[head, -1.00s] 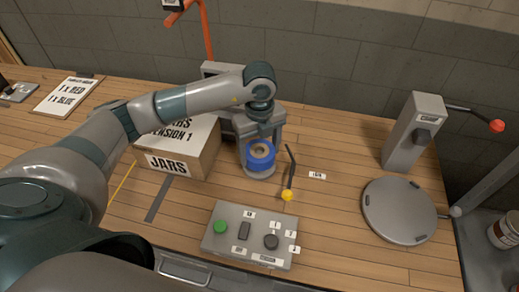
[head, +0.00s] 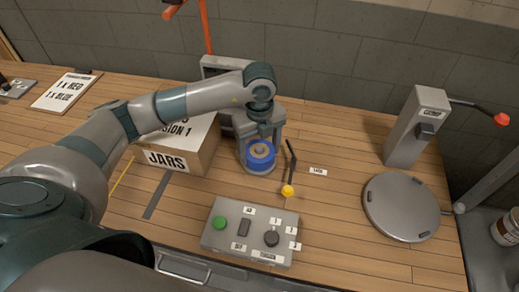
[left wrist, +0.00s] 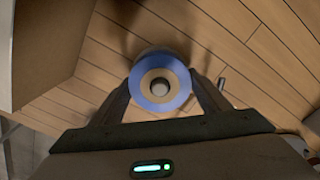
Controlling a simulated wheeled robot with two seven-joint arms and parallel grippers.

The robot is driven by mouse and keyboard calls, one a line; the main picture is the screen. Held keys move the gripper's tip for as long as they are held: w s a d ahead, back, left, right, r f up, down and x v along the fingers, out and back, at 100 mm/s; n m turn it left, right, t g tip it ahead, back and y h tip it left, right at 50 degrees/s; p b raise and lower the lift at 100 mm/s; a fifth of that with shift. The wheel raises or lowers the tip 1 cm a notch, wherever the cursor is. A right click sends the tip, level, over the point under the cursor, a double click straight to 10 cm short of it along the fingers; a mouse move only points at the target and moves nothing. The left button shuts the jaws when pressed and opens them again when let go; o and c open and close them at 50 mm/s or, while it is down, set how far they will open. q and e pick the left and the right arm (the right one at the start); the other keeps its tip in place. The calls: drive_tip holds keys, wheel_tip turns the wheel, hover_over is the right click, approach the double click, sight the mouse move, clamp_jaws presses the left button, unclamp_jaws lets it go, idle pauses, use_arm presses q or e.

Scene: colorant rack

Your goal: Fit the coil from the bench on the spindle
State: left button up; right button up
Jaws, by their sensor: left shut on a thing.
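The coil (head: 260,155) is a blue ring with a tan inner band. It is over the grey round base of the bench machine, left of the lever. It also shows in the left wrist view (left wrist: 178,95). My left gripper (head: 262,138) comes down from above and is shut on the coil, one finger on either side. The grey top of the spindle (head: 260,149) shows inside the coil's hole, also in the left wrist view (left wrist: 160,87). The coil looks around the spindle's top; how far down it sits is hard to tell. My right gripper is out of view.
A box marked JARS (head: 178,161) stands close left of the machine. A yellow-tipped lever (head: 290,170) is just right of the coil. A control box (head: 250,231) lies in front. A round grey plate (head: 401,207) and crank post (head: 415,128) are at the right.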

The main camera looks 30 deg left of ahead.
use_arm(q)
drive_tip(key=shift+f, duration=0.4)
drive_tip(key=o, duration=1.3)
drive_tip(key=shift+r, duration=0.1)
drive_tip(key=shift+c, duration=0.2)
drive_tip(key=shift+r, duration=0.1)
